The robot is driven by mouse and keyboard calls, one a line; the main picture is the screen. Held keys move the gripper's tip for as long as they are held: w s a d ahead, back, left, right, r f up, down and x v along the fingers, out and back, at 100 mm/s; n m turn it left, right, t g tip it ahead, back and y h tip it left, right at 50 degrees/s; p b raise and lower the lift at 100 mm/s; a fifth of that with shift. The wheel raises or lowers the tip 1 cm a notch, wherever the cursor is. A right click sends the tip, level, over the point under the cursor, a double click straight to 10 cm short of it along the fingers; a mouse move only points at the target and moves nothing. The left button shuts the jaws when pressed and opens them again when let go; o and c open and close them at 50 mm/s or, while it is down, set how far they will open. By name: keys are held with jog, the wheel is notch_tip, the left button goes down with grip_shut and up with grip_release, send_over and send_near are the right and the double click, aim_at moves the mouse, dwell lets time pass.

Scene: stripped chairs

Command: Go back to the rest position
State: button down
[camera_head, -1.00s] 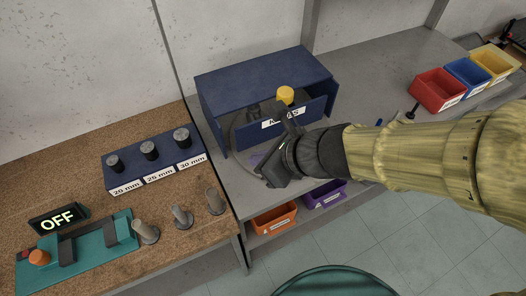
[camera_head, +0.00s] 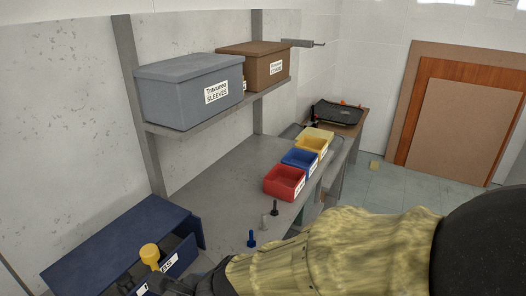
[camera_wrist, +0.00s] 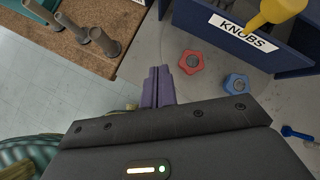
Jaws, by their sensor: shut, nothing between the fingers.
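My gripper (camera_wrist: 158,76) shows in the wrist view with its two slim purple-grey fingers together and nothing between them. It hangs near the front edge of the grey bench (camera_wrist: 175,20), beside an open dark blue drawer (camera_wrist: 201,15) labelled KNOBS. A red knob (camera_wrist: 191,62) and a blue knob (camera_wrist: 236,84) lie on the bench to the right of the fingers, apart from them. In the head view my arm reaches in from the lower right, and the fingers are out of sight at the bottom left.
A yellow-topped object (camera_head: 150,255) rises from the drawer. Red (camera_head: 285,183), blue (camera_head: 299,160) and yellow (camera_head: 312,146) bins line the bench. Grey (camera_head: 190,90) and brown (camera_head: 253,66) boxes sit on the shelf. A blue bolt-like piece (camera_head: 251,239) stands near my arm.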

jog(key=w+d+n+t+h+p, duration=0.1)
jog(key=d+n, duration=0.4)
jog(key=d, duration=0.6)
jog(key=w+d+n+h+p, duration=0.2)
jog(key=w+d+n+h, duration=0.2)
jog(key=d, duration=0.7)
jog(key=w+d+n+t+h+p, duration=0.1)
jog(key=w+d+n+h+p, duration=0.1)
jog(key=w+d+n, duration=0.4)
jog(key=d+h, duration=0.1)
jog(key=d, duration=0.4)
jog(key=shift+d+f+t, duration=0.3)
jog(key=shift+d+f, duration=0.05)
jog(key=shift+d, duration=0.05)
